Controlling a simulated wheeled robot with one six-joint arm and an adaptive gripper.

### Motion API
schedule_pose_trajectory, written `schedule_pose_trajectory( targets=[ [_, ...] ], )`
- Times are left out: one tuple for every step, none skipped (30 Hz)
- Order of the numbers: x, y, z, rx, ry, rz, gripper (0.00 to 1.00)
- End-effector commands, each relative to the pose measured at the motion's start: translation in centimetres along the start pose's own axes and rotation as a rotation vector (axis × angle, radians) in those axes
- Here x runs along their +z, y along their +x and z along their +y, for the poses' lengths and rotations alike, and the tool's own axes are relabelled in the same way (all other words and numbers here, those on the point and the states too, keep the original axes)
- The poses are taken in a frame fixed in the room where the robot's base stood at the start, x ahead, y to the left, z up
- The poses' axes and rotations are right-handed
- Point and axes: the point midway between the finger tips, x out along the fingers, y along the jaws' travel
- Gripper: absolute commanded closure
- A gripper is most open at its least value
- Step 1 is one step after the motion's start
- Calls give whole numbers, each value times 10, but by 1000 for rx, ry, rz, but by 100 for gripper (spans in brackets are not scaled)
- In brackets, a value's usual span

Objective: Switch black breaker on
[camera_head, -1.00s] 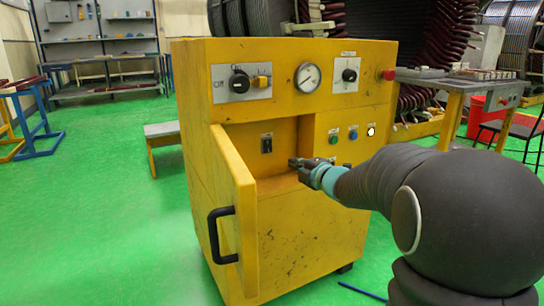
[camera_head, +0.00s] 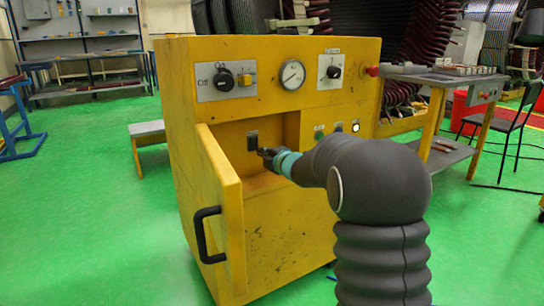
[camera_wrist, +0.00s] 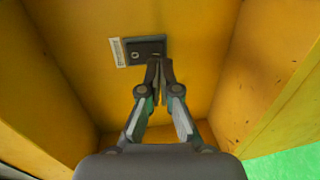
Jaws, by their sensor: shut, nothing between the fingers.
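The black breaker (camera_head: 252,140) is a small dark switch on the back wall of an open recess in the yellow cabinet (camera_head: 270,225). In the wrist view the breaker (camera_wrist: 146,51) shows a dark plate with a round light mark, beside a pale label. My gripper (camera_head: 264,153) is shut and empty, inside the recess just in front of the breaker. In the wrist view its fingertips (camera_wrist: 160,62) overlap the right, lower part of the breaker. I cannot tell whether they touch it. The fingers hide part of the breaker, and its lever position is unclear.
The cabinet's yellow door (camera_head: 222,215) stands open at the left, with a black handle (camera_head: 207,236). A round gauge (camera_head: 292,75) and rotary knobs sit above the recess. Recess walls flank my gripper.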

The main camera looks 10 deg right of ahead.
Motion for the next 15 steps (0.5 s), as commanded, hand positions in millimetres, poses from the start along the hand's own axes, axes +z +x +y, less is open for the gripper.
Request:
schedule_pose_trajectory(
  targets=[
    [0,8,0,-1,0,1,100],
    [0,12,0,0,0,1,100],
    [0,16,0,0,0,1,100],
    [0,18,1,1,0,0,100],
    [0,21,1,1,0,0,100],
    [0,24,0,0,1,0,100],
    [0,26,0,0,1,0,100],
    [0,27,0,0,1,0,100],
    [0,28,1,1,1,0,100],
    [0,29,1,1,0,0,100],
    [0,30,1,1,0,-1,100],
    [0,30,1,1,0,-1,100],
    [0,30,1,1,0,-1,100],
    [0,30,1,1,0,-1,100],
    [0,30,0,1,0,-1,100]
  ],
)
